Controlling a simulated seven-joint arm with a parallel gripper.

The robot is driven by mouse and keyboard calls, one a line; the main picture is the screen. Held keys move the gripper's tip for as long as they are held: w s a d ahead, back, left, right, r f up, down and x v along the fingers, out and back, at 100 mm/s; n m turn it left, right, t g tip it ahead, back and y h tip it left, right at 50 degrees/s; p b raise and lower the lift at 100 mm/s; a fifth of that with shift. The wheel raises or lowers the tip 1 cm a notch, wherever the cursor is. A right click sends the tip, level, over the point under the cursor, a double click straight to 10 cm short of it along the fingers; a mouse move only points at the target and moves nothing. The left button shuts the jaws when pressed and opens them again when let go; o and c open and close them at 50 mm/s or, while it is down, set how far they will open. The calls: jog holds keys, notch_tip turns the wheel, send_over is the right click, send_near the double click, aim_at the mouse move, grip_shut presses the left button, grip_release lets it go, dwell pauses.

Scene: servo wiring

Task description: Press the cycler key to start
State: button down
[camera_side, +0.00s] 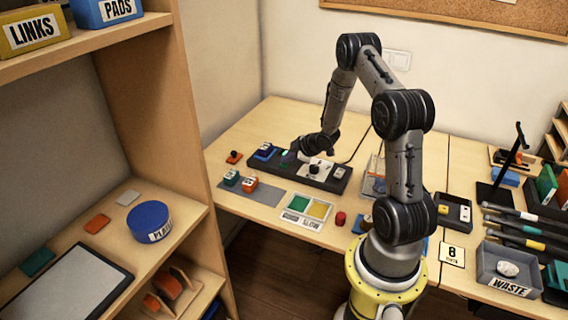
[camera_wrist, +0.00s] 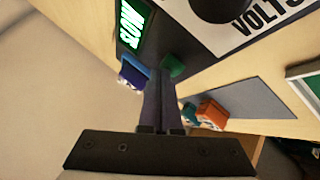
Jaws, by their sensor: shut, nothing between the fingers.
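The cycler (camera_side: 335,180) is a long black box near the back of the table, with a knob on a white dial plate (camera_side: 315,170). Its lit display (camera_wrist: 131,24) shows green letters that seem to read SLOW, upside down in the wrist view. The green key (camera_wrist: 173,66) sits on the cycler's edge, right by my fingertips. My gripper (camera_wrist: 161,72) is shut and empty, its dark fingers over the cycler next to the key. I cannot tell whether they touch it. In the side view my gripper (camera_side: 292,159) hides the key.
A tray with green and yellow fields (camera_side: 306,211) and a red round piece (camera_side: 340,218) lie in front.

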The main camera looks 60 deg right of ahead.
aim_at(287, 164)
jog(key=shift+f, duration=0.2)
jog(key=shift+r, duration=0.95)
jog(key=shift+r, duration=0.1)
jog(key=shift+r, duration=2.45)
